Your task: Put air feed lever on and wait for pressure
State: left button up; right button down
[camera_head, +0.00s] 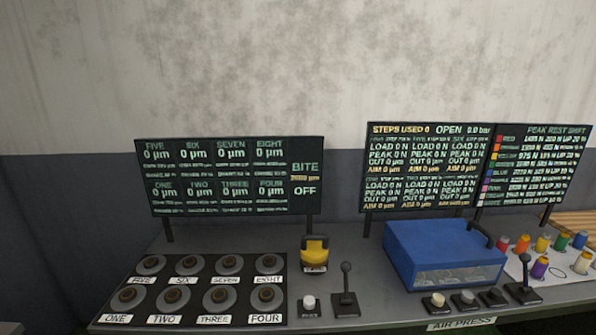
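Two black levers stand on the grey bench. One lever (345,296), with a ball knob and its handle about upright, is right of centre beside a white button (308,305). The other lever (523,287) stands at the right, near the "AIR PRESS" label (461,323), its handle leaning up and left. I cannot read which one is marked air feed. The middle display (428,165) reads "STEPS USED 0", "OPEN" and "0.0 bar". Neither of my grippers is in view.
A black panel (190,290) with several round sockets lies at the left. A yellow-topped device (315,254) stands at centre. Coloured pegs (540,267) stand at the right. Displays rise behind.

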aim_at(525, 258)
jog(key=z, duration=1.6)
jog(key=i+l+u, duration=0.35)
jog(key=l, duration=0.25)
jog(key=i+l+u, duration=0.15)
jog(key=i+l, duration=0.15)
jog(key=i+l+u, duration=0.2)
jog(key=l, duration=0.2)
jog(key=i+l+u, duration=0.15)
jog(key=l, duration=0.25)
jog(key=i+l+u, duration=0.2)
jog(key=l, duration=0.2)
jog(key=k, duration=0.1)
